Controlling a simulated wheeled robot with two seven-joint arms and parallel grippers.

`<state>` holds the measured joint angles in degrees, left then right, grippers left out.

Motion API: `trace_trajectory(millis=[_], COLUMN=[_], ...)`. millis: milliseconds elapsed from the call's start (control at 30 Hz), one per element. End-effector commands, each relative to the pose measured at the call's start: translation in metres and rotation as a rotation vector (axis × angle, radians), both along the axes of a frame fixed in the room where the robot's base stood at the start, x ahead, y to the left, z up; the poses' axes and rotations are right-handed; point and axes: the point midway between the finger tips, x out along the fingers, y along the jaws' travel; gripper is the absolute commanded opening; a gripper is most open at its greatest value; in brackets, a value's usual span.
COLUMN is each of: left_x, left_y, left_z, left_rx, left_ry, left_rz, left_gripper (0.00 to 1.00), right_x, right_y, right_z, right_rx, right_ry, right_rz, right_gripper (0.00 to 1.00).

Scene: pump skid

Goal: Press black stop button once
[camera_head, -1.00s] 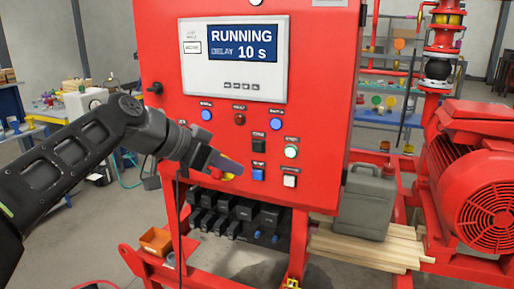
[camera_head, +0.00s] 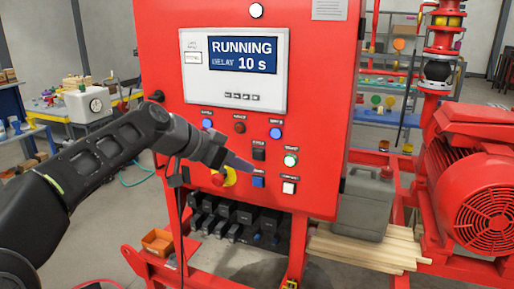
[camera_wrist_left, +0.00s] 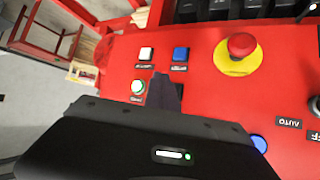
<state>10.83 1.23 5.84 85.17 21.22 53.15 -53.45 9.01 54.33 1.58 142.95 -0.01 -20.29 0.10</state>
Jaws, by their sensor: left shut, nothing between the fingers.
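The black stop button (camera_head: 259,154) is a dark square button on the red control panel (camera_head: 325,140), left of the lit green button (camera_head: 290,160) and above the blue square button (camera_head: 257,182). In the left wrist view it (camera_wrist_left: 180,90) is partly hidden beside my fingers. My left gripper (camera_head: 249,167) is shut and empty, its tips just below and left of the black button in the head view. In the wrist view the fingertips (camera_wrist_left: 162,79) lie between the green and black buttons; I cannot tell whether they touch the panel. My right gripper is not in view.
A red mushroom button (camera_head: 217,180) on a yellow disc sits behind my left gripper. A white square button (camera_head: 289,187) is at lower right. The display (camera_head: 238,55) reads RUNNING, DELAY 10 s. A grey can (camera_head: 365,205) and red motor (camera_head: 475,180) stand right.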

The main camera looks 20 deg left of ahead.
Motion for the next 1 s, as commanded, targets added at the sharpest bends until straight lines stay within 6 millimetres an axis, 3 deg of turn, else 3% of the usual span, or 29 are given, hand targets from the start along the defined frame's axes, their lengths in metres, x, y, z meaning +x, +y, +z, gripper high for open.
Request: trace_trajectory(millis=[33, 300, 1000], left_x=[0.007, 0.029, 0.031], left_y=[-0.001, -0.002, -0.002], left_z=[0.003, 0.001, 0.000], left_rx=[-0.001, 0.000, 0.000], left_ry=[0.003, 0.000, -0.001], left_rz=[-0.001, -0.001, -0.001], left_gripper=[0.00, 0.00, 0.00], right_x=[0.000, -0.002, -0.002], right_y=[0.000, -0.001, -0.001], right_z=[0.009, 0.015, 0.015], right_rx=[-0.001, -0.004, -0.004], right_ry=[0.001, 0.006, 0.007], right_rz=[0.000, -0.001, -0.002], right_gripper=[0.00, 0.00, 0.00])
